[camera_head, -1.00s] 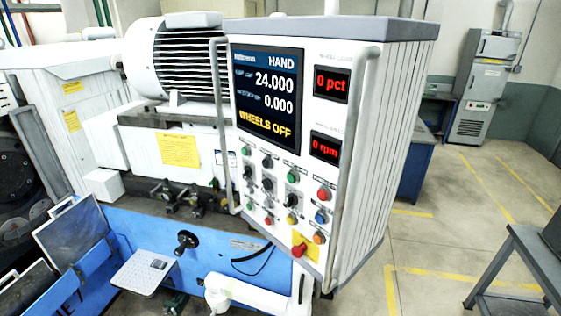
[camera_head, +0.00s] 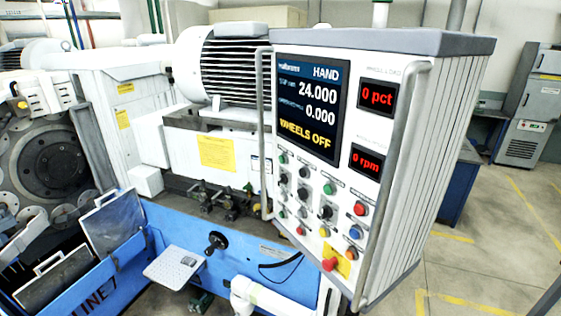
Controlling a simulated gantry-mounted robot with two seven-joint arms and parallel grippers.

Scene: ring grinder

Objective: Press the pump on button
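The control panel (camera_head: 432,150) hangs in the middle right of the head view, its front facing me at an angle. It carries rows of small buttons and knobs below a screen (camera_head: 308,107) that reads HAND, 24.000, 0.000 and WHEELS OFF. Green buttons show at the upper left (camera_head: 282,158), at centre right (camera_head: 329,188) and at the lower left (camera_head: 283,214). The labels are too small to read, so I cannot tell which is the pump on button. Neither of my grippers is visible.
A grey handle bar (camera_head: 396,180) stands out along the panel's right edge, another (camera_head: 262,140) along its left. A red mushroom button (camera_head: 329,264) sits at the bottom. The blue grinder base (camera_head: 180,235) lies left. Open floor (camera_head: 490,225) is at right.

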